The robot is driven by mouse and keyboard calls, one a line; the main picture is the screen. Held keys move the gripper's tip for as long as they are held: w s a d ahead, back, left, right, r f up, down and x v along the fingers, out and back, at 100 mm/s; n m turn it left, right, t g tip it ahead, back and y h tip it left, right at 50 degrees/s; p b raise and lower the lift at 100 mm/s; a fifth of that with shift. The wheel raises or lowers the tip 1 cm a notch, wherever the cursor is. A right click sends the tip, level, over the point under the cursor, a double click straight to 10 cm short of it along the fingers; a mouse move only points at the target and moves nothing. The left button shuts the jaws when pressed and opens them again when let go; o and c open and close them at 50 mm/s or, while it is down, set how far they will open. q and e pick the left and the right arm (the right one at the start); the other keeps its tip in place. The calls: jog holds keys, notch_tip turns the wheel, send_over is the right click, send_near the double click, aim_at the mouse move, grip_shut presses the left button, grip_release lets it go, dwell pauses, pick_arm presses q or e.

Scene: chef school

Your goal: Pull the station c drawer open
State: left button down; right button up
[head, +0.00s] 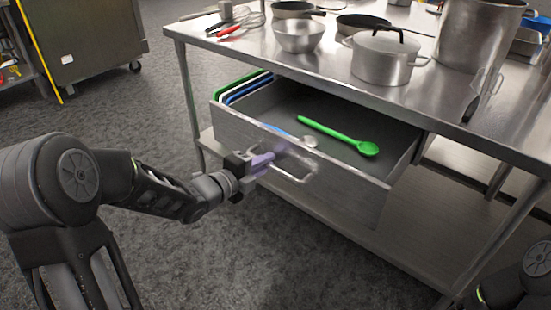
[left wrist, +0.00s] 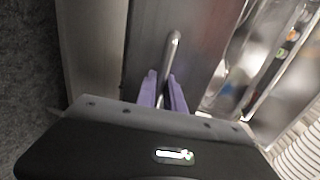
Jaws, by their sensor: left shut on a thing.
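The station c drawer (head: 352,193) is pulled out from under the steel table, and its inside shows. A green spoon (head: 340,135) and green, blue and white boards (head: 243,88) lie in it. My left gripper (head: 272,160) is at the drawer's front, at the left end of the bar handle (head: 297,179). In the left wrist view its purple fingers (left wrist: 163,92) are shut on the handle (left wrist: 171,50). My right gripper is not in view; only part of my right arm shows at the lower right.
The steel table (head: 330,84) holds a lidded pot (head: 381,58), a bowl (head: 300,37), a tall pot (head: 474,35), pans and red-handled tools. A lower shelf (head: 340,235) runs beneath the drawer. The grey floor (head: 120,115) left of the table is clear.

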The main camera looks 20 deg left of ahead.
pick_arm(q)
jog(key=shift+s+a, duration=0.25)
jog(key=shift+s, duration=0.45)
jog(key=c, duration=1.5)
grip_release()
jog(key=shift+o, duration=0.2)
jog(key=v, duration=0.7)
jog(key=shift+s+p, duration=0.35)
jog(key=shift+s, duration=0.05)
jog(key=shift+a, duration=0.1)
